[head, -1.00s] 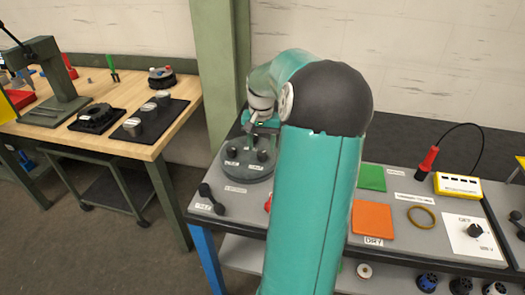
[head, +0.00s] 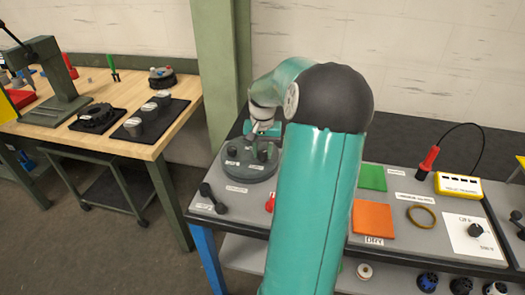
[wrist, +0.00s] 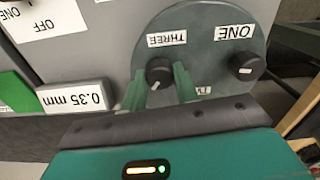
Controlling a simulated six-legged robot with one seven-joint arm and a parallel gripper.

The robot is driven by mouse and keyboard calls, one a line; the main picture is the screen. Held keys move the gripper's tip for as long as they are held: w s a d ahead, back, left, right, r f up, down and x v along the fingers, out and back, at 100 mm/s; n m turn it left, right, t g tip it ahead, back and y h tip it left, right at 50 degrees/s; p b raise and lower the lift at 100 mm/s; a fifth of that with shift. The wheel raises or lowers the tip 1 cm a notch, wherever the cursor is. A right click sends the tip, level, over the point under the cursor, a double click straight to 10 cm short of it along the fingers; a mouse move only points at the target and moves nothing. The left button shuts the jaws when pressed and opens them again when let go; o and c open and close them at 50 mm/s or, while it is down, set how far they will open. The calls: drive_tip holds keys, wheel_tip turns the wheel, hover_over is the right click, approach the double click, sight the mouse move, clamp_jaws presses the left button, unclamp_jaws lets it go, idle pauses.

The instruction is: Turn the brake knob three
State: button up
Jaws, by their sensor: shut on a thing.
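The brake knob three (wrist: 159,72) is a black knob with a white pointer mark, beside a "THREE" label on a round grey-green plate (wrist: 208,50). My gripper (wrist: 160,78) has its two green fingers on either side of this knob and is shut on it. Knob one (wrist: 247,67), black with a white mark, stands to the right by its "ONE" label. A label lower on the plate is partly hidden by a finger. In the head view the plate (head: 240,171) sits at the bench's left end, and my arm covers part of it and the gripped knob.
A black dumbbell-shaped handle (head: 212,198) lies in front of the plate. An orange pad (head: 373,220), a green pad (head: 372,177) and a yellow box (head: 458,186) lie to the right. A wooden workbench (head: 150,150) stands at the left, across a gap.

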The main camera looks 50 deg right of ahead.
sight(262, 153)
drive_tip(key=shift+n, duration=1.8)
drive_tip(key=o, duration=1)
wheel_tip(262, 153, up, 14)
drive_tip(key=shift+f, duration=0.1)
